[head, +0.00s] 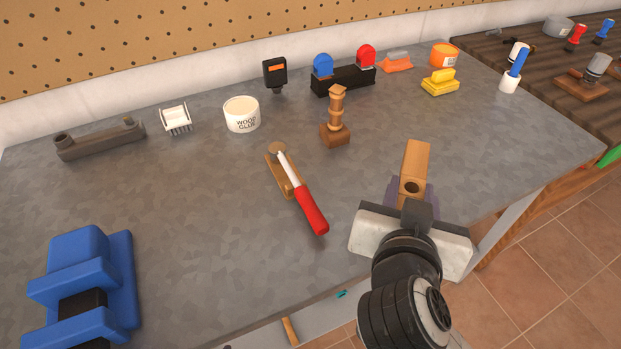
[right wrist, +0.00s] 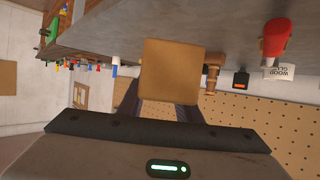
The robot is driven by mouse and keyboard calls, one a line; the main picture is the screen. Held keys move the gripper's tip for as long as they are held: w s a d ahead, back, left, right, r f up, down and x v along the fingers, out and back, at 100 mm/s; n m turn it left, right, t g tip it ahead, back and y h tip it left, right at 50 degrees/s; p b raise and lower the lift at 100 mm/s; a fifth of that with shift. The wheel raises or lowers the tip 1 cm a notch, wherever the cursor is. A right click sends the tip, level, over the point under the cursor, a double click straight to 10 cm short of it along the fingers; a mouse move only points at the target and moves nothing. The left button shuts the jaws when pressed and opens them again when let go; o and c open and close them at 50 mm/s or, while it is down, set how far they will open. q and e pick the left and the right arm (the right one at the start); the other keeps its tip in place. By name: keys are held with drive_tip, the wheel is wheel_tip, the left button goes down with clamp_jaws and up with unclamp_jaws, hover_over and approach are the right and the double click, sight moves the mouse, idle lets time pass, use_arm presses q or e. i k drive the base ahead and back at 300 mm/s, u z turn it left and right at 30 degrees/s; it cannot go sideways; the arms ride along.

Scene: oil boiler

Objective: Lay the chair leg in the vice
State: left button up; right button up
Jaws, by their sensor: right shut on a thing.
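The chair leg (head: 416,163) is a square length of light brown wood with a round dark hole near its close end. My right gripper (head: 411,192) is shut on it and holds it over the bench's front right part. In the right wrist view, the square end of the chair leg (right wrist: 170,72) shows between the purple-grey fingers (right wrist: 160,108). The blue vice (head: 82,280) with a dark middle part stands at the bench's front left, far from the chair leg and cut by the picture's lower edge. My left gripper is out of view.
On the grey bench (head: 200,215) a red-handled tool (head: 310,208) lies on a wooden rest between vice and gripper. A turned wooden piece (head: 336,118) stands behind it. A wood glue tub (head: 241,114) and other items line the back. Bare bench lies right of the vice.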

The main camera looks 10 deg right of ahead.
sight(75, 310)
drive_tip(key=u, duration=1.75)
drive_tip(key=k, duration=0.8)
drive_tip(key=z, duration=1.3)
drive_tip(key=i, duration=0.5)
